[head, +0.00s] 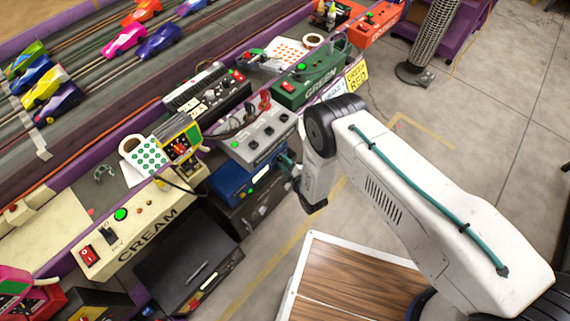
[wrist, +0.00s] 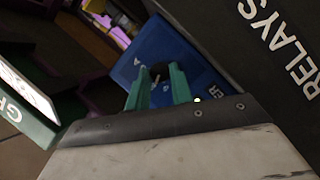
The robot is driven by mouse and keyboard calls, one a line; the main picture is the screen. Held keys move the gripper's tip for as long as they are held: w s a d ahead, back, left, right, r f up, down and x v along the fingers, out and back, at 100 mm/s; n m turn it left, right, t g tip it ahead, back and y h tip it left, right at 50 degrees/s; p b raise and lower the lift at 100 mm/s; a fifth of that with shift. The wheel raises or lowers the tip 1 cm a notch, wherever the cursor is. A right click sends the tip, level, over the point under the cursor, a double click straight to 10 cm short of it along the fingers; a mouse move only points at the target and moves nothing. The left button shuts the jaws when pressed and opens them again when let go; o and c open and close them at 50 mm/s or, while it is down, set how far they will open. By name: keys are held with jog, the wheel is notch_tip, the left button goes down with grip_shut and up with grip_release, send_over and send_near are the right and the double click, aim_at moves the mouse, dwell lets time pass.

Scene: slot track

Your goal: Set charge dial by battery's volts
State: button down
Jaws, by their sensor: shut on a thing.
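My gripper (wrist: 157,92) has teal fingers, shut on a small dark knob-like piece (wrist: 159,71) in front of a blue case (wrist: 185,55). In the head view the teal fingertips (head: 287,160) are close to the right end of the blue case (head: 232,184), below the table edge. I cannot tell whether the dark piece is part of the case. A grey box with several dark knobs (head: 262,137) sits above the case. A yellow and black device (head: 180,145) stands on the table. I cannot make out which thing is the charge dial or the battery, and no volts are readable.
A black case marked RELAYS (wrist: 280,45) is close on the right in the wrist view. A green unit (head: 312,82) and a cream unit (head: 140,222) sit along the table, with cars on the track beyond. Floor is clear around a wood-topped surface (head: 345,272).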

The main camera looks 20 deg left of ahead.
jog(key=shift+w+d+m+g+y, duration=0.15)
jog(key=shift+m+g+y, duration=0.2)
jog(key=shift+m+g, duration=1.25)
jog(key=shift+w+a+m+g+y, duration=0.15)
jog(key=shift+m+g+y, duration=0.25)
jog(key=shift+m+g, duration=1.2)
jog(key=shift+w+d+m+g+y, duration=0.15)
jog(key=shift+m+g+y, duration=0.35)
jog(key=shift+m, duration=2)
jog(key=c, duration=1.2)
grip_release()
jog(key=shift+r, duration=0.1)
jog(key=shift+c, duration=0.2)
jog(key=shift+d, duration=0.1)
